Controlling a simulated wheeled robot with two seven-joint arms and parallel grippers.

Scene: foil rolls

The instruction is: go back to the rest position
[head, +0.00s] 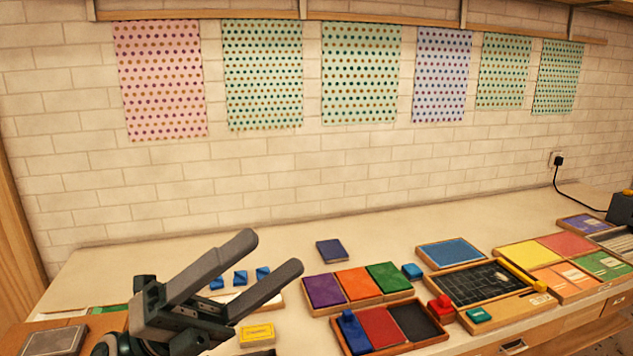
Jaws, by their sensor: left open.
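My left gripper (265,267) is in the lower left of the head view, above the front left part of the worktop (370,243). Its two grey fingers point up and to the right and stand apart, with nothing between them. My right gripper is not in the head view.
Wooden trays of coloured pads (383,328) stand at the middle front. A dark gridded board (470,283) and more coloured pads (569,243) are at the right. A yellow box (257,335) lies close to my left gripper. The worktop's back strip is mostly clear.

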